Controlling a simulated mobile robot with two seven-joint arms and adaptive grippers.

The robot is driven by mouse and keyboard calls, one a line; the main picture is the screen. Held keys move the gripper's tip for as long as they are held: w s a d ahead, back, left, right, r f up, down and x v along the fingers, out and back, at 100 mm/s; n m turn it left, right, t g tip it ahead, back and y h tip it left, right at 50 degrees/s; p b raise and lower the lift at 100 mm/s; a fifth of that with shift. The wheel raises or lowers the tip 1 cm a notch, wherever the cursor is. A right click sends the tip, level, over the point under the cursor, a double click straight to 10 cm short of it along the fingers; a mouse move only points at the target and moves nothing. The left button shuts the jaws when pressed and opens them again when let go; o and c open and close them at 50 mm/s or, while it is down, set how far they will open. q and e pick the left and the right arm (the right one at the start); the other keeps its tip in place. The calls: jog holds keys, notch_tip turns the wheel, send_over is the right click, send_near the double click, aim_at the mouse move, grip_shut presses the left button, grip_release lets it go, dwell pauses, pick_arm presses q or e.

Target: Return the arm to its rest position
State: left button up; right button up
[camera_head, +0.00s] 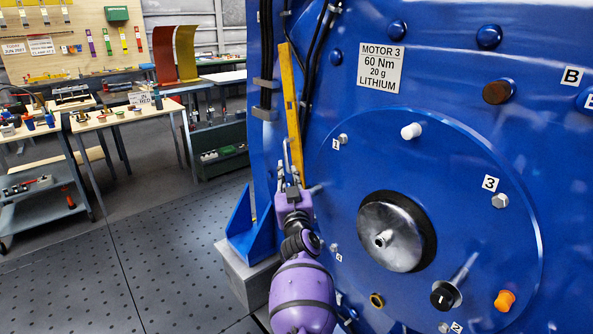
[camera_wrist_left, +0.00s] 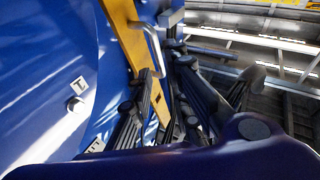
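My left gripper (camera_head: 289,160) is in front of the blue motor housing (camera_head: 455,70), to the left of its round cover plate (camera_head: 460,180). Its purple arm comes up from the bottom of the head view. The fingers are close to a yellow bar (camera_head: 289,95) that stands against the housing; I cannot tell whether they touch it. In the left wrist view, the dark fingers (camera_wrist_left: 168,85) are near the yellow bar (camera_wrist_left: 128,40) and a bent metal piece (camera_wrist_left: 152,48). Their gap is too cluttered to judge. My right gripper is not in view.
Bolts and plugs stick out of the cover plate, including an orange one (camera_head: 504,300) and a white one (camera_head: 411,131). Black cables (camera_head: 318,60) run down the housing. A wooden table (camera_head: 115,117) and a trolley (camera_head: 40,210) stand at the left. The dark floor (camera_head: 165,250) is clear.

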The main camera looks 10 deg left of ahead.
pick_arm(q)
jog(key=s+f+m+g+h+p, duration=0.2)
jog(key=s+f+m+g+h, duration=0.45)
jog(key=s+f, duration=1.85)
jog(key=s+f+g, duration=0.1)
jog(key=s+f, duration=0.3)
jog(key=s, duration=0.7)
jog(key=s+d+f+g+h, duration=0.1)
jog(key=s+f, duration=0.3)
jog(key=s, duration=0.7)
jog(key=s+f+g, duration=0.2)
jog(key=s+f, duration=0.2)
jog(key=s, duration=0.8)
jog(key=shift+d+f+h+p, duration=0.25)
jog(key=shift+h+p, duration=0.1)
jog(key=shift+p, duration=0.1)
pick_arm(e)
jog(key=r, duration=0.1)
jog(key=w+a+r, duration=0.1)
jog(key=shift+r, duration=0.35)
pick_arm(q)
jog(key=shift+n, duration=0.25)
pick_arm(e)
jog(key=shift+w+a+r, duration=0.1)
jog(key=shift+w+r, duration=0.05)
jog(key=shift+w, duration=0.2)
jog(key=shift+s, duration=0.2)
